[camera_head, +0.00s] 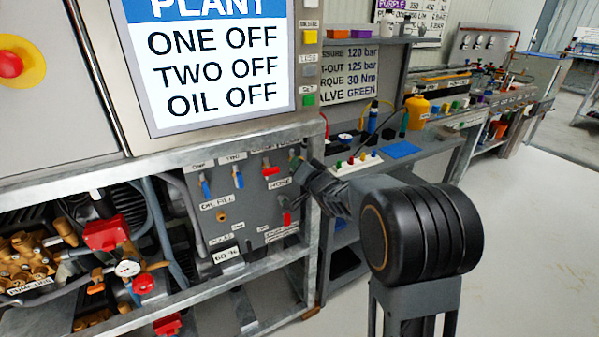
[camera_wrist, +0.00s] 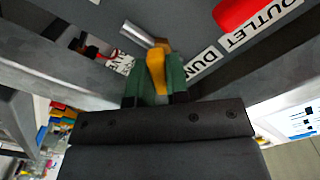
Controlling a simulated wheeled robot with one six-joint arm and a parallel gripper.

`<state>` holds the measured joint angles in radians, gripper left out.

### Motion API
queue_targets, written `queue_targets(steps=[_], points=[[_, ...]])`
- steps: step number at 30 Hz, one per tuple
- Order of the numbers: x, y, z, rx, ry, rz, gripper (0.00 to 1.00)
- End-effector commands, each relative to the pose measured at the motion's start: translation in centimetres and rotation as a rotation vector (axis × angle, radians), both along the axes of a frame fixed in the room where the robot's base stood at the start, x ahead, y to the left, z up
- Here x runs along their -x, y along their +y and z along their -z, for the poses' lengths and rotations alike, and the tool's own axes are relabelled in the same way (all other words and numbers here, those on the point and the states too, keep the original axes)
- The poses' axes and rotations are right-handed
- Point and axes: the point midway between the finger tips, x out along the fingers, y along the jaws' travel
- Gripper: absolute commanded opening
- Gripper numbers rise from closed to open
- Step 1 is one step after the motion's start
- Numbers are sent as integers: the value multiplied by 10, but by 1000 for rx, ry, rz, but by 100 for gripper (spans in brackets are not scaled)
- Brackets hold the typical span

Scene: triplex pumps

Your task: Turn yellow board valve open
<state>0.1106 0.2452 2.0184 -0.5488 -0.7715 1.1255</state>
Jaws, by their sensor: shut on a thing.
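The yellow valve handle (camera_wrist: 155,72) stands between the green fingers of my gripper (camera_wrist: 154,84) in the wrist view. The fingers are shut on it, one on each side. A metal stem or pipe shows just behind the handle, next to a label (camera_wrist: 198,66) beginning "DUN". In the head view my gripper (camera_head: 300,163) is at the upper right corner of the grey valve board (camera_head: 240,218). The gripper and wrist hide most of the yellow valve there.
A red handle (camera_wrist: 236,14) with an OUTLET label is close by in the wrist view. The board also carries blue handles (camera_head: 238,177) and a lower red handle (camera_head: 287,218). A metal frame post (camera_head: 312,240) runs along its right edge. Open floor (camera_head: 540,220) lies to the right.

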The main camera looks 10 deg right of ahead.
Motion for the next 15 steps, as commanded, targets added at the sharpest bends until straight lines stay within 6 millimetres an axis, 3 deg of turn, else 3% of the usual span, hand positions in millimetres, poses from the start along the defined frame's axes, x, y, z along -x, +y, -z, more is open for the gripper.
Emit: queue_targets(steps=[15], points=[[0, 0, 2, 447, -122, 1, 0]])
